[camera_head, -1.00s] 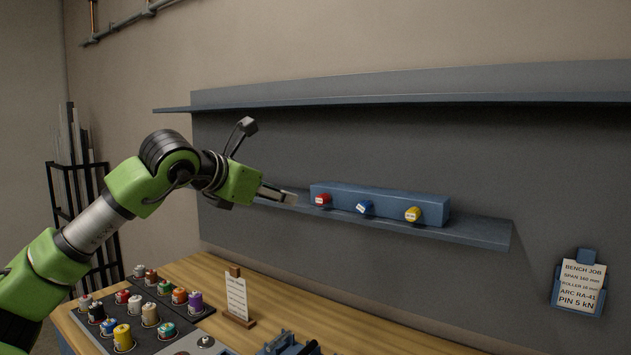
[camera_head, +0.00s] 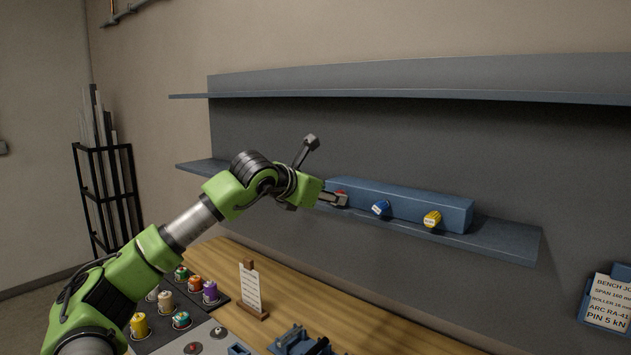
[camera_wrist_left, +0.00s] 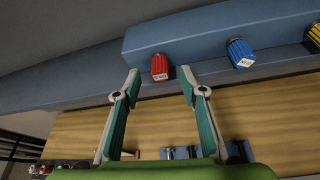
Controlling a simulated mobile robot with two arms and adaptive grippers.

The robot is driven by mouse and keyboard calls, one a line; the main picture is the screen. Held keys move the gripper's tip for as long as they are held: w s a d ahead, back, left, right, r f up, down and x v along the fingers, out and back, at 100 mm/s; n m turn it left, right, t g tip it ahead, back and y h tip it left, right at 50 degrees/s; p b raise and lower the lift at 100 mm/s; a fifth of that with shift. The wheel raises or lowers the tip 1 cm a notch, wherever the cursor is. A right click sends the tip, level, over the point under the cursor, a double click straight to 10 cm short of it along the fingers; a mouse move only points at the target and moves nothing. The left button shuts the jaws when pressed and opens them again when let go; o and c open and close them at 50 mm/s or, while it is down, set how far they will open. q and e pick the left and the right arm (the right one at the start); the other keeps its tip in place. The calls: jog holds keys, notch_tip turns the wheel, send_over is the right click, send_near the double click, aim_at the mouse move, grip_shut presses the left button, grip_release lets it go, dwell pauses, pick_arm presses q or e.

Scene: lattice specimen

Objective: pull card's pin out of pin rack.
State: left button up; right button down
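The blue pin rack (camera_head: 405,197) sits on the wall shelf and holds a red pin (camera_wrist_left: 159,68), a blue pin (camera_head: 380,208) and a yellow pin (camera_head: 432,219). Their small labels are too small to read surely. The card (camera_head: 607,303) on the wall at right reads PIN 5 kN. My left gripper (camera_wrist_left: 160,82) is open, its fingertips on either side of the red pin's head in the wrist view, with gaps showing. In the head view the fingers mostly hide the red pin. My right gripper is not in view.
An upper shelf (camera_head: 390,92) runs above the rack. Below, the wooden bench (camera_head: 222,262) carries a tray of coloured cylinders, a small standing card (camera_head: 250,287) and a blue fixture (camera_head: 298,340). A black stand with rods (camera_head: 103,190) is at far left.

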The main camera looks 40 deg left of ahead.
pick_arm(q)
jog(key=shift+p+x, duration=0.5)
jog(key=shift+x, duration=1.15)
jog(key=shift+s, duration=0.1)
jog(key=c, duration=1)
grip_shut()
